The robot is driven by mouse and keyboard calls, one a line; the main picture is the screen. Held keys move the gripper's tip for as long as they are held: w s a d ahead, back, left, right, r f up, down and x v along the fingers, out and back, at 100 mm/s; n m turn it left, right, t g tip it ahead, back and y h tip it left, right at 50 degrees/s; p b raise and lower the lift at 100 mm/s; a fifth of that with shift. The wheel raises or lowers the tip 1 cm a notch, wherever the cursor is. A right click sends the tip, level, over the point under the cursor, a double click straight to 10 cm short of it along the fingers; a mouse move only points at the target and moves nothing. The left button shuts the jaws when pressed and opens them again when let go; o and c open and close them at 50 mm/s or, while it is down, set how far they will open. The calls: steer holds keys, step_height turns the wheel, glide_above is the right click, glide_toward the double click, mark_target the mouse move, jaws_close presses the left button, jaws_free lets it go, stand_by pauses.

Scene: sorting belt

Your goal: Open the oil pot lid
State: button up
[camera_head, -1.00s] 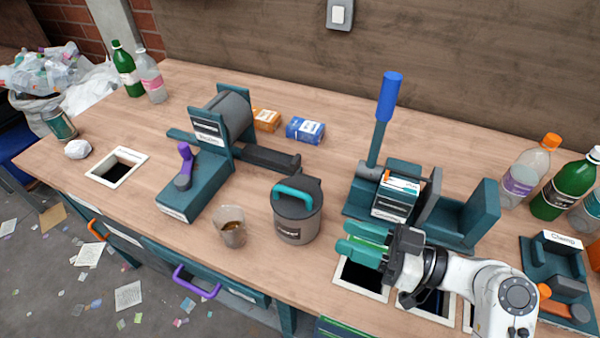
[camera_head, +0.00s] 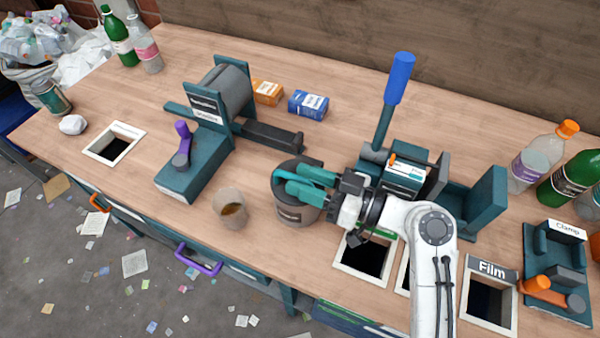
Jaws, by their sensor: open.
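The oil pot (camera_head: 293,213) is a grey round pot standing on the wooden table, with a dark lid and a teal handle (camera_head: 282,179) on top. The lid is on the pot. My gripper (camera_head: 290,183) has teal fingers and is open. It reaches in from the right over the top of the pot, with its fingertips at the handle's right part. The fingers hide much of the lid and handle. I cannot tell whether they touch the handle.
A glass of brown liquid (camera_head: 231,210) stands left of the pot. A teal device with a purple lever (camera_head: 182,145) is further left. A teal press with a blue-gripped lever (camera_head: 396,85) stands behind right. Square openings line the front edge, one labelled Film (camera_head: 488,300).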

steer(key=shift+w+a, duration=0.2)
steer(key=shift+a, duration=0.45)
steer(key=shift+c, duration=0.4)
jaws_close()
